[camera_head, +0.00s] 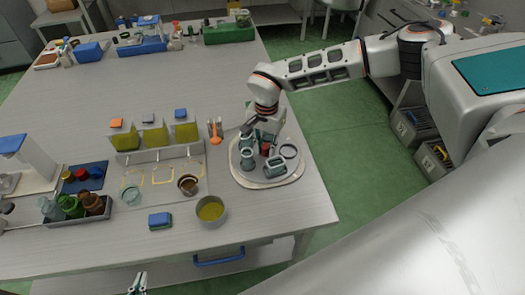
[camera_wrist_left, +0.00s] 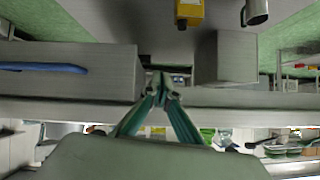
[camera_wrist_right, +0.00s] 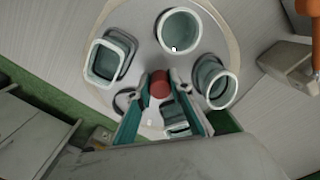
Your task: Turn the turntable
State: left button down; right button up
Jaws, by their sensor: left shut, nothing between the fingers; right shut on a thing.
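The turntable (camera_head: 240,178) is a round pale disc near the right edge of the table; its rim also shows in the right wrist view (camera_wrist_right: 232,38). A red knob (camera_wrist_right: 159,82) stands at its middle. My right gripper (camera_head: 264,143) reaches down over the disc and is shut on the knob. Around the knob stand a square grey-green cup (camera_wrist_right: 105,62), a round cup (camera_wrist_right: 181,30) and a tilted-looking cup (camera_wrist_right: 216,84). Another cup is partly hidden by my right fingers. My left gripper (camera_head: 138,283) is shut and empty, in front of the table's front edge, away from the turntable.
A metal pot (camera_head: 211,210) and a blue sponge (camera_head: 160,220) are left of the turntable. Yellow-green containers (camera_head: 155,136) stand further left. The table's middle back is clear.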

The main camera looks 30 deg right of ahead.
aim_at(266, 146)
jog(key=n+p, duration=0.1)
jog(key=n, duration=0.1)
jog(key=n+p, duration=0.1)
jog(key=n, duration=0.1)
jog(key=shift+s+f, duration=0.2)
jog(key=shift+f, duration=0.1)
jog(key=shift+n, duration=0.6)
jog(key=shift+f, duration=0.1)
jog(key=o, duration=0.8)
jog(key=shift+c, duration=0.2)
jog(key=shift+w+r, duration=0.15)
jog(key=shift+r, duration=1.95)
jog(key=shift+w+r, duration=0.1)
jog(key=shift+r, duration=2)
